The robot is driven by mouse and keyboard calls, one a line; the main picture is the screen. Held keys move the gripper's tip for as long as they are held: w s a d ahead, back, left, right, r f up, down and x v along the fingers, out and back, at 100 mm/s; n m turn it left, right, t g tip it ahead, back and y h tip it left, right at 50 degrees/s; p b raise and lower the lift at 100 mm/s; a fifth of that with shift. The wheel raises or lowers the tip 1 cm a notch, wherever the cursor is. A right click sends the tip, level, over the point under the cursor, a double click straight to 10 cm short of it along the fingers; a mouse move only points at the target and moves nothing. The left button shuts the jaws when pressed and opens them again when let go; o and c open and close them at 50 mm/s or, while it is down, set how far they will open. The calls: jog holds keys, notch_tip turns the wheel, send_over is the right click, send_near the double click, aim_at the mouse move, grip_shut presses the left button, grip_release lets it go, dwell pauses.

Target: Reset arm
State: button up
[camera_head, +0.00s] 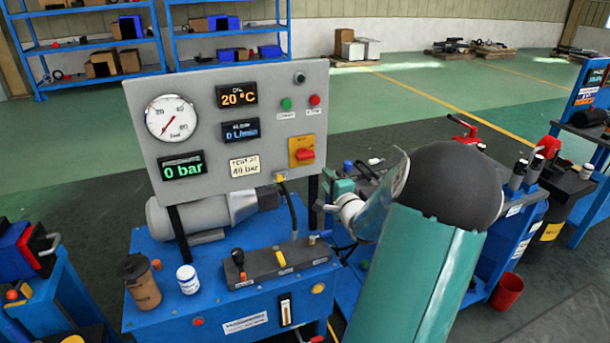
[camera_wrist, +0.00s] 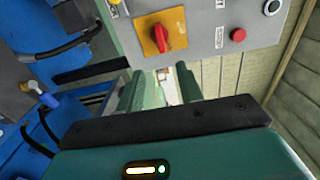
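My arm (camera_head: 425,265) rises at the lower right of the head view, green with a dark rounded joint at its top. It stands in front of the right side of the blue test stand (camera_head: 150,245).
The grey panel (camera_head: 205,75) stands upright on the blue stand and reads 0 bar. A brown bottle (camera_head: 143,287), a white jar (camera_head: 187,280) and a lever block (camera_head: 275,263) are on the stand. A red bucket (camera_head: 507,291) is on the floor at right. Open green floor lies behind.

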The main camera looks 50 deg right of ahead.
jog(key=w+a+r+n+g+y, duration=0.1)
jog(key=w+a+r+n+g, duration=0.2)
jog(key=a, duration=0.5)
jog(key=w+a+n+g+y, duration=0.1)
jog(key=w+a+n, duration=0.2)
jog(key=a+n, duration=0.35)
jog(key=w+a+r+n+g+y, duration=0.1)
jog(key=w+a+r+n, duration=0.15)
jog(key=a, duration=0.75)
jog(key=s+a+n+g+y, duration=0.2)
jog(key=s+a+n, duration=0.4)
jog(key=a, duration=0.7)
jog(key=s+a+n+g+y, duration=0.2)
jog(key=s+a+n+y, duration=0.2)
jog(key=s+a, duration=0.7)
jog(key=shift+a+r+n+g, duration=0.25)
jog(key=shift+a+n+g, duration=0.15)
jog(key=shift+a+n, duration=0.8)
jog(key=shift+d, duration=0.15)
